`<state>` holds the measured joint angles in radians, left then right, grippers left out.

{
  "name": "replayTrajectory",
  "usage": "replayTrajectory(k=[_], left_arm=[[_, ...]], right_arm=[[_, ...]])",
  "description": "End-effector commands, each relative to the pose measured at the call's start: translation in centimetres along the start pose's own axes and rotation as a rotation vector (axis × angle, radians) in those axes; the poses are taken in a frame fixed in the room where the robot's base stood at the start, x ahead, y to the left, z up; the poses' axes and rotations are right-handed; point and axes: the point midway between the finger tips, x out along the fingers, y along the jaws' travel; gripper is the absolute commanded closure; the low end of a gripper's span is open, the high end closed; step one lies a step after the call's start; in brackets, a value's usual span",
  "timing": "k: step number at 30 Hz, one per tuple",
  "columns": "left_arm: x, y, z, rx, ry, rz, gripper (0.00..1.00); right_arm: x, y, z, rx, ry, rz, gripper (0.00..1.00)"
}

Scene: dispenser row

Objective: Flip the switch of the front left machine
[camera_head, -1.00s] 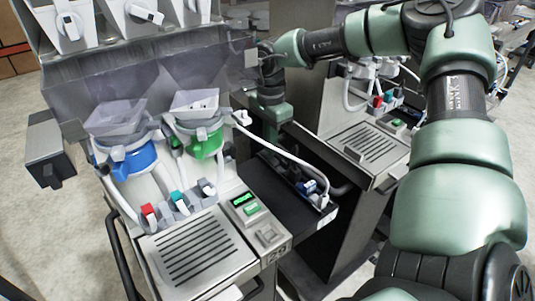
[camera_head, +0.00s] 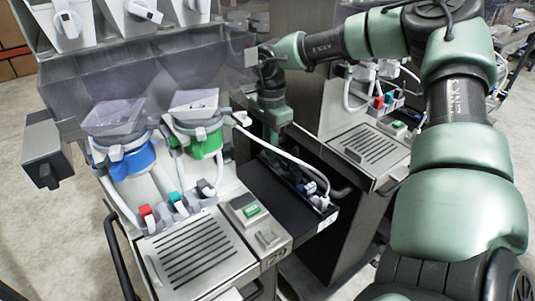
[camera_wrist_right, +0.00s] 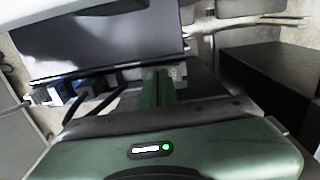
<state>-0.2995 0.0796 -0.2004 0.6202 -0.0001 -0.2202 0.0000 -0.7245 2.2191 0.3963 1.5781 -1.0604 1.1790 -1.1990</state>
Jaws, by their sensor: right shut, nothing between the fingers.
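The front left machine (camera_head: 225,215) is a steel dispenser with a blue and a green container, a drip grate and the label 29. In the head view my right wrist is beside the machine's right side, fingers hidden. My left gripper is not in view.
A second dispenser (camera_head: 370,150) stands close on the right, leaving a narrow gap. A black shelf (camera_head: 265,185) with a white hose (camera_head: 285,155) and small blue parts juts into this gap. A grey box (camera_head: 45,150) sticks out at the left. Floor is clear at left.

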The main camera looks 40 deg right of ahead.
Motion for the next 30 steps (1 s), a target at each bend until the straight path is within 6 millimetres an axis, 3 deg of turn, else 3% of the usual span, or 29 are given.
replayTrajectory(k=[21, 30], left_arm=[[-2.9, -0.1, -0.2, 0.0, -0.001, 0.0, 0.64], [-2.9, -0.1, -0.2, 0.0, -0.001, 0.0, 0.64]], right_arm=[[-6.1, -0.1, 0.0, 0.001, 0.001, -0.003, 1.0], [-6.4, -0.1, 0.0, 0.0, 0.001, -0.003, 1.0]])
